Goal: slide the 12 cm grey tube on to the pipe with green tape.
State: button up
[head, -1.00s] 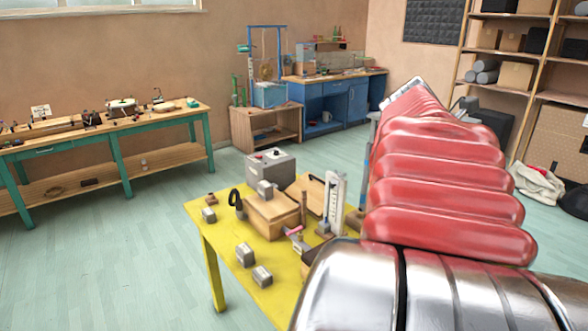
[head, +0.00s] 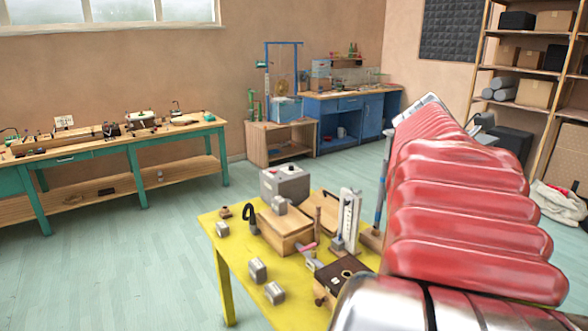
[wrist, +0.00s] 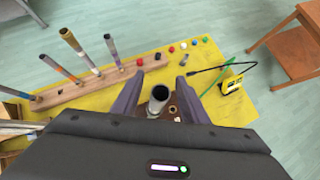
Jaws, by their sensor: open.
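In the wrist view, my gripper (wrist: 160,77) is open, its two dark fingers spread apart. A grey tube (wrist: 156,108) with a dark open top stands between and below the fingers, with a gap on both sides. I cannot tell its length or how far below the fingertips it is. Several pipes (wrist: 75,45) with coloured tape bands stand on a wooden bar (wrist: 90,85) to the left of the gripper. The tape colours are too small to pick out the green one surely. In the head view my red arm hides the gripper, tube and most pipes.
The yellow table (head: 240,262) carries a grey box (head: 285,183), a wooden box (head: 283,230), grey blocks (head: 258,270) and a white upright gauge (head: 346,220).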

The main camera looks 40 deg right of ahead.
jog(key=v, duration=1.2)
jog(key=shift+a, duration=0.25)
jog(key=shift+w, duration=0.15)
jog(key=w+a+f+m+t+y, duration=0.15)
jog(key=w+a+f+t, duration=0.25)
jog(key=w+a+f, duration=0.4)
jog(key=w+a+f+m+t+y, duration=0.1)
jog(key=w+a+f+m+t, duration=0.2)
jog(key=w+a+f, duration=0.55)
jog(key=a+f+m+t+y, duration=0.2)
jog(key=a+f+m, duration=0.1)
jog(key=a, duration=0.8)
jog(key=s+a+f+m+t+y, duration=0.1)
jog(key=a+f, duration=0.4)
jog(key=a, duration=0.7)
jog(key=shift+s+f+m+t+y, duration=0.25)
jog(key=shift+f+m+t+y, duration=0.15)
jog(key=shift+m+y, duration=0.6)
jog(key=shift+c, duration=0.4)
